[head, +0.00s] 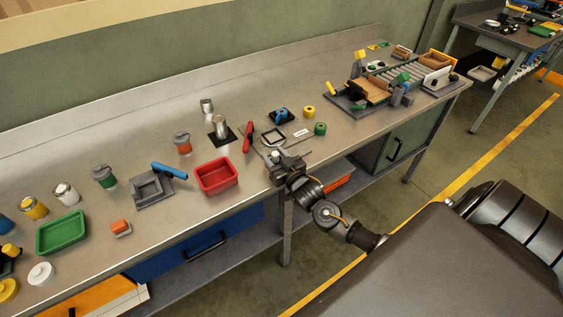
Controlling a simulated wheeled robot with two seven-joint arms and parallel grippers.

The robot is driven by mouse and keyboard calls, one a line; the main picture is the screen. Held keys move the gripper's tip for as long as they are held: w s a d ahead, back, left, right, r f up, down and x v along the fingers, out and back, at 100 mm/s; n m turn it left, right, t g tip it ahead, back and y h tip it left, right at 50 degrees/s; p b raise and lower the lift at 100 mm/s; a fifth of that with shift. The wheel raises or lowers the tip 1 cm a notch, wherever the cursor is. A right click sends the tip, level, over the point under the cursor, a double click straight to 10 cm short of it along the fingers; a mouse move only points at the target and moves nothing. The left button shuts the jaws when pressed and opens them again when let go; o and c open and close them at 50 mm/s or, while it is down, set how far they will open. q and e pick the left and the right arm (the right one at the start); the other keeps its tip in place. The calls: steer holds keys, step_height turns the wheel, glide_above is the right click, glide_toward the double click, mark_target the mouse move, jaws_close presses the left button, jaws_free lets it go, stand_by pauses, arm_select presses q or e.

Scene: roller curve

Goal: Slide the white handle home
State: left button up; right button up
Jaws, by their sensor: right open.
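The roller station (400,76) stands at the far right end of the bench. It has grey rollers and brown boxes on and beside it. A white part (436,78) shows at its right side; I cannot tell at this size whether it is the white handle or how far it has slid. My right gripper (273,154) is open and empty over the bench's front edge. It is well to the left of the roller station and apart from it. My left gripper is not in view.
A red tray (216,176) lies left of my right gripper, and a red-handled tool (248,136) lies just behind it. A green roll (320,128) stands to the right. Several jars and a green tray (62,232) fill the left. Bare bench lies along the back.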

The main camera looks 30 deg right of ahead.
steer(key=s+b, duration=0.2)
steer(key=s, duration=0.7)
steer(key=shift+a, duration=0.2)
steer(key=shift+w, duration=0.1)
steer(key=s+a+f+n+g, duration=0.1)
steer(key=s+a+f+g, duration=0.3)
steer(key=s, duration=0.5)
steer(key=s+a+f+g, duration=0.2)
steer(key=s+g, duration=0.3)
steer(key=s, duration=0.3)
steer(key=s+a+f+n+g, duration=0.1)
steer(key=s+a+f+g, duration=0.3)
steer(key=s, duration=0.5)
step_height(320, 180, down, 25)
steer(key=s+g, duration=0.1)
steer(key=g, duration=0.2)
steer(key=s+d+f+g+b, duration=0.1)
steer(key=s+d+f, duration=0.2)
steer(key=s+f, duration=1.4)
steer(key=shift+d+f+n, duration=0.2)
steer(key=shift+n, duration=0.1)
